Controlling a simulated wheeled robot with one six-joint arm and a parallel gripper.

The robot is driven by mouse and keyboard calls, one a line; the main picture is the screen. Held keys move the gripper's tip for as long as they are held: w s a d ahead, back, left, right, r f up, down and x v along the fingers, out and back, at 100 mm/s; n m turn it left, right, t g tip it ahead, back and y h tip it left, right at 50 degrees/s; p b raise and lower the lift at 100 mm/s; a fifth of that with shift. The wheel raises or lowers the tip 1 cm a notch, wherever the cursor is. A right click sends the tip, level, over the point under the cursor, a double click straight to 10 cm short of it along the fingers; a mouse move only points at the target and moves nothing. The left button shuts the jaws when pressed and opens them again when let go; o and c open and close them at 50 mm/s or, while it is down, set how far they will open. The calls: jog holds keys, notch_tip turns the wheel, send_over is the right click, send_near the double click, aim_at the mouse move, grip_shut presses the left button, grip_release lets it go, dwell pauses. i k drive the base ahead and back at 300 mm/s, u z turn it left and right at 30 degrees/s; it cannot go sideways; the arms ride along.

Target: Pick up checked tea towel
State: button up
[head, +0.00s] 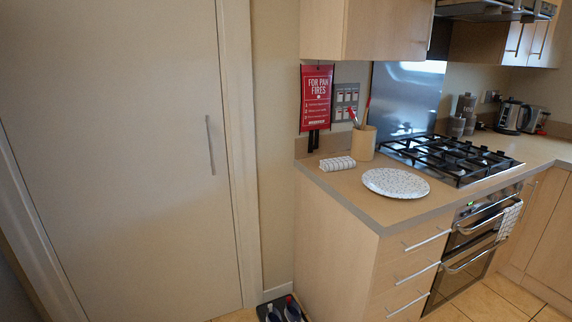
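A small rolled white cloth with dark lines (338,163) lies on the counter near its left back corner, left of a speckled round plate. A second pale cloth with a checked-looking pattern (509,219) hangs over the upper oven handle at the right. Both are small in the head view, and I cannot tell for certain which is the checked tea towel. My gripper is not in view.
The speckled plate (396,183) lies near the counter's front edge (385,228). A utensil pot (363,143) stands behind it, beside the black gas hob (452,157). A closed door (115,150) fills the left. A dark tray with shoes (283,309) is on the floor.

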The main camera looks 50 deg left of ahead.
aim_at(330, 164)
jog(key=u, duration=1.45)
